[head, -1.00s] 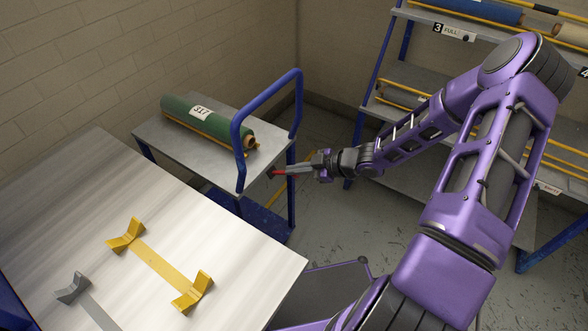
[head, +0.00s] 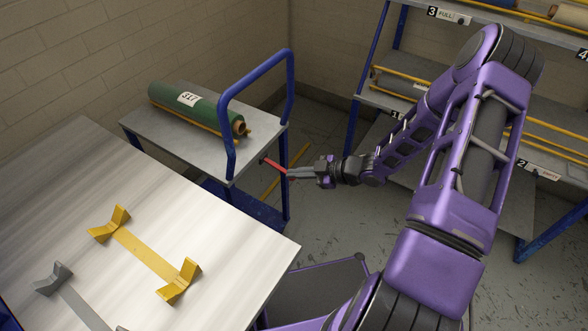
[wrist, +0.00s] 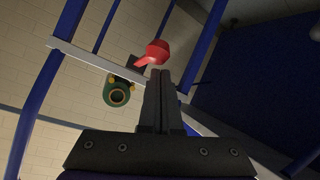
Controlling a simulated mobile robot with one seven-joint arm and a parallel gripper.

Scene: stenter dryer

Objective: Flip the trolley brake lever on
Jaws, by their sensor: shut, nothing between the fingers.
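The trolley (head: 170,150) has a grey top and a blue push handle (head: 222,130). The red brake lever (head: 273,167) sticks out from its near right side, slanting down to the right in the head view. My gripper (head: 290,173) is shut and empty, with its fingertips at the lever's free end. In the wrist view the lever's red knob (wrist: 157,52) is just beyond the tips of my closed fingers (wrist: 160,72). I cannot tell whether they touch.
A green roll (head: 190,108) labelled S17 lies on the trolley. A metal table (head: 120,205) with yellow cradles (head: 178,282) stands at the near left. A blue-framed rack (head: 362,75) with rolls stands at the right. Floor (head: 318,225) shows between them.

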